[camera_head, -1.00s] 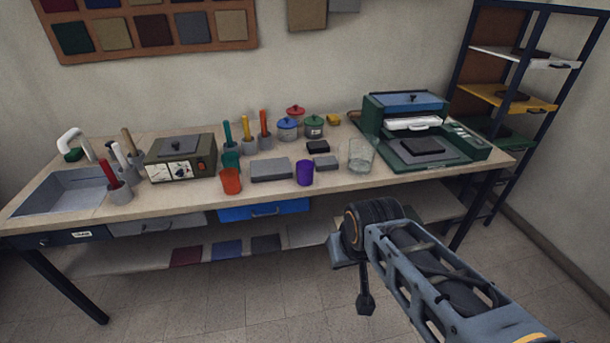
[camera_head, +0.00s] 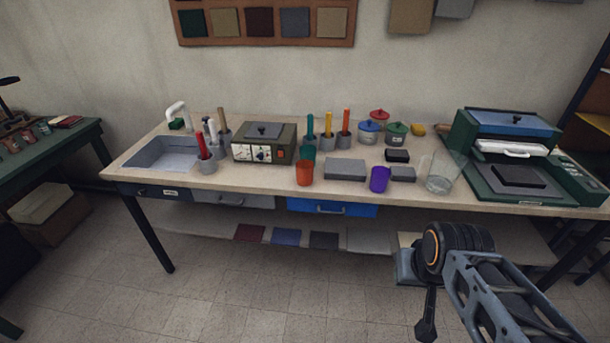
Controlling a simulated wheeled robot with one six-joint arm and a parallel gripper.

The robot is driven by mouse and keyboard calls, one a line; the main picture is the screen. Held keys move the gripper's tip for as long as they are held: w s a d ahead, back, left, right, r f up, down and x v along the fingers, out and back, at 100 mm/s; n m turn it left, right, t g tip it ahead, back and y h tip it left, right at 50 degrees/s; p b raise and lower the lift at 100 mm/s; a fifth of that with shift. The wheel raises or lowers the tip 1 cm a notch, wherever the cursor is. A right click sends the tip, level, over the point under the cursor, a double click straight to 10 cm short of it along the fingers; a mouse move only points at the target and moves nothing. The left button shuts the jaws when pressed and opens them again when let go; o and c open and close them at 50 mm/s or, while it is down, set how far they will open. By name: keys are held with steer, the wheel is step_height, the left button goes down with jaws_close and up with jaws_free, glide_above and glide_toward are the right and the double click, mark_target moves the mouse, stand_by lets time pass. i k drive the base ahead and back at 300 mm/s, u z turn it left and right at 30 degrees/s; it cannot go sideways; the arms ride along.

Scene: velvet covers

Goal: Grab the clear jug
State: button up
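The clear jug (camera_head: 441,173) stands upright on the workbench, right of the purple cup (camera_head: 379,179) and just left of the green press machine. My arm reaches in from the lower right, with its dark wrist in front of the bench and below the tabletop. My gripper (camera_head: 426,328) hangs below the wrist, apart from the jug and well below it. It is seen small and edge-on, so I cannot tell whether its fingers are open or shut.
The workbench (camera_head: 250,192) holds an orange cup (camera_head: 304,173), grey blocks (camera_head: 345,169), lidded pots (camera_head: 397,133) and a green press (camera_head: 525,175) close to the jug. A sink (camera_head: 165,153) is at the left end. The floor before the bench is clear.

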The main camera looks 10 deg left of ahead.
mark_target(446, 166)
steer(key=u, duration=0.2)
steer(key=k, duration=0.3)
steer(key=u, duration=1.15)
steer(key=i, duration=1.05)
steer(key=z, duration=1.4)
steer(key=i, duration=0.65)
steer(key=z, duration=0.75)
